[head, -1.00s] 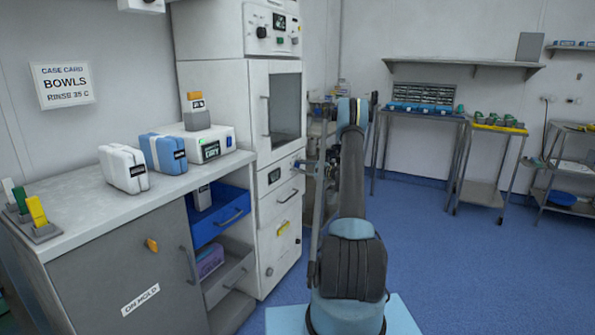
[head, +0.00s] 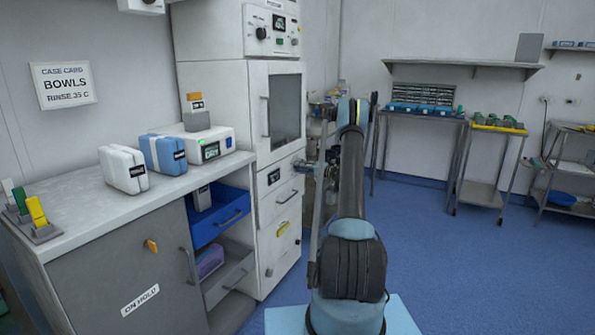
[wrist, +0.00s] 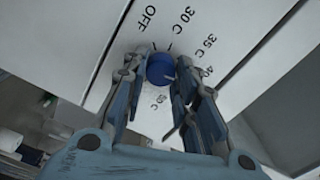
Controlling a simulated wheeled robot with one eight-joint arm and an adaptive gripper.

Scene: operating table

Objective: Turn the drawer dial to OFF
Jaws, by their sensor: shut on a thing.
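The drawer dial (wrist: 161,70) is a round blue knob on a white panel, in the middle of the wrist view. Around it are printed OFF (wrist: 148,18), 30 C, 35 C, a partly covered 40 mark and a lower 60 C mark. A pale line shows on the knob's lower right, away from OFF. My gripper (wrist: 162,66) is shut on the dial, one finger on each side. In the head view my gripper (head: 311,167) is beside the white cabinet's lower drawers, and the dial itself cannot be made out there.
The white cabinet (head: 228,95) stands left of my arm. An open blue drawer (head: 222,224) juts out under the counter (head: 85,215), which bears a white and a blue pack. Blue floor (head: 440,255) is clear to the right.

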